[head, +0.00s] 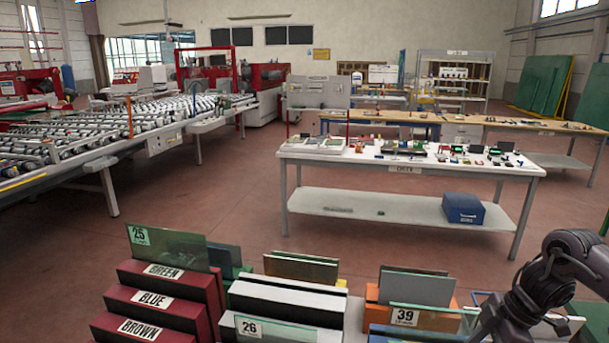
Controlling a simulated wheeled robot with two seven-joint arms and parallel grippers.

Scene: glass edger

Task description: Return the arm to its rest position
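My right arm (560,270) shows at the lower right as a dark, bent, jointed arm. It stands in front of the right end of the glass racks and runs down past the bottom edge of the head view. I see no fingers of my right gripper; its end of the arm is out of view. My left arm and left gripper are not in view. No held object can be seen.
Close in front are a dark red rack (160,306) labelled GREEN, BLUE and BROWN, a white rack (285,305) and an orange rack (371,313) with glass panes. Beyond stand a white table (330,200) and a roller conveyor (80,140). Open floor (215,215) lies between.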

